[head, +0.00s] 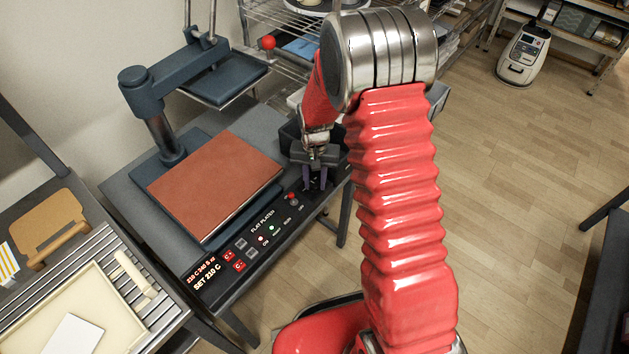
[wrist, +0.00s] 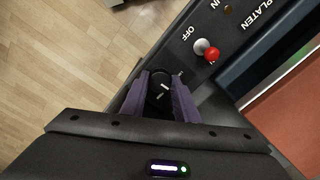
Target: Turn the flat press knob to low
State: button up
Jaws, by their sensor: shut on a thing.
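The flat press has a dark control panel along its front edge, marked "FLAT PLATEN" (head: 263,221). My gripper (head: 317,183) is over the right end of this panel, pointing down. In the wrist view its two purple fingers (wrist: 160,84) are shut on a round black knob (wrist: 158,94), one on each side. A short white pointer line shows on the knob's top. The marks around the knob are mostly hidden by the fingers, so I cannot read its setting. In the head view the gripper hides the knob.
A red-tipped toggle switch (wrist: 208,51) marked OFF sits close beside the knob. The press's red-brown lower platen (head: 215,180) is bare, its upper plate (head: 222,78) swung aside. The display (head: 207,276) reads "SET 210 C". A slatted bench (head: 75,262) stands at left; floor is open at right.

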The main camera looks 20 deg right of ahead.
aim_at(315, 184)
jog(key=n, duration=0.9)
jog(key=shift+n, duration=0.3)
dwell(0.4)
jog(key=o, duration=1.1)
jog(key=shift+c, duration=0.2)
notch_tip(315, 184, up, 14)
jog(key=shift+f, duration=0.15)
